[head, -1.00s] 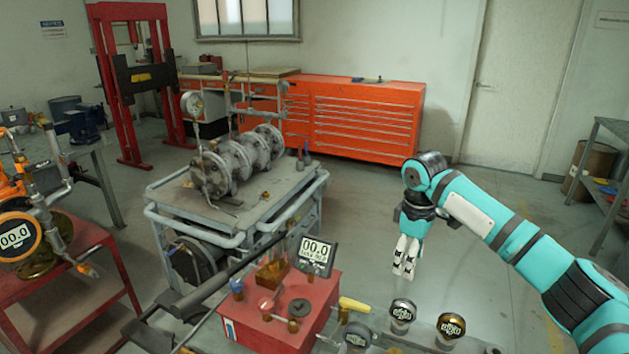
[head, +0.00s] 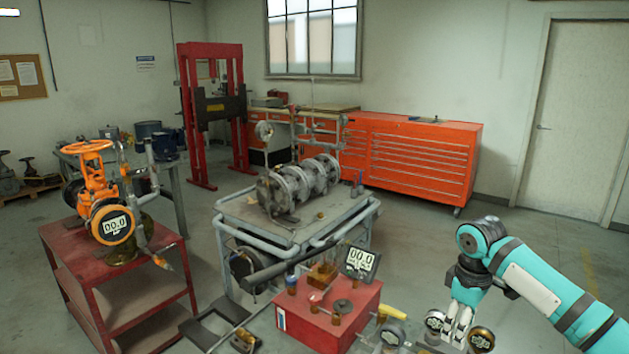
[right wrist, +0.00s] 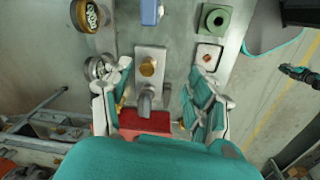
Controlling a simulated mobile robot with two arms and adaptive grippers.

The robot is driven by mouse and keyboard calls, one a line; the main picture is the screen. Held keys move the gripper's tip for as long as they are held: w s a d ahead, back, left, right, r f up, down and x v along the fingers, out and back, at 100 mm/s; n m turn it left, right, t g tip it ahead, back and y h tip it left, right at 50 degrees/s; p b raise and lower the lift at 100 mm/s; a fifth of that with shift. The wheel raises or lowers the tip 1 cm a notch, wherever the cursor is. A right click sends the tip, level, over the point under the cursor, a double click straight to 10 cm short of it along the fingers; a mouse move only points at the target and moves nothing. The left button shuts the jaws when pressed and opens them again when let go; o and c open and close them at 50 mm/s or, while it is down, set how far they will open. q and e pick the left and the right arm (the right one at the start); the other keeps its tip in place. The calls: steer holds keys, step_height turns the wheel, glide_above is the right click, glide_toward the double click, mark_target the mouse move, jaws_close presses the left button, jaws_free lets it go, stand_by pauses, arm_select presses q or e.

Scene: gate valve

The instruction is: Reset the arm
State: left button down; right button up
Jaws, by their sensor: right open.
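My right gripper (head: 457,335) hangs fingers down at the lower right of the head view, close to the round gauges on the front bench. In the right wrist view the gripper (right wrist: 160,95) has its two fingers spread apart with nothing held between them. Below the gap are a grey fitting with a brass knob (right wrist: 148,67) and part of a red box (right wrist: 145,122). My turquoise right arm comes in from the right edge. The orange gate valve (head: 96,178) stands on a red cart at the left, away from the gripper. My left gripper is out of view.
A red box with a 00.0 display (head: 360,260) stands on the front bench. Behind it is a grey cart (head: 232,208) bearing a flanged pipe assembly (head: 300,186). An orange tool cabinet (head: 420,158) stands by the wall. The floor right of the grey cart is open.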

steer(key=s+a+f, duration=0.4)
steer(key=a+f, duration=0.1)
steer(key=f, duration=0.1)
steer(key=s+a+f+y, duration=0.1)
steer(key=s+a+f, duration=0.4)
steer(key=a, duration=0.1)
steer(key=s+a+f+t+y, duration=0.1)
steer(key=s+a+f, duration=0.4)
steer(key=a+f, duration=0.1)
steer(key=shift+s+f+n, duration=0.2)
steer(key=shift+f+n, duration=0.15)
steer(key=shift+n, duration=0.05)
steer(key=s+d+m+t+h, duration=0.1)
steer(key=s+d+m, duration=0.3)
steer(key=s, duration=0.5)
steer(key=s+d+m+t, duration=0.1)
steer(key=s+d+m, duration=0.2)
steer(key=s, duration=0.7)
step_height(320, 180, down, 26)
steer(key=s+g, duration=0.1)
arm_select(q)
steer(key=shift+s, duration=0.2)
arm_select(e)
steer(key=s+d+f+g, duration=0.1)
steer(key=s+d+f, duration=0.2)
steer(key=s+f, duration=1.3)
steer(key=shift+s+f, duration=0.2)
steer(key=shift+s, duration=0.15)
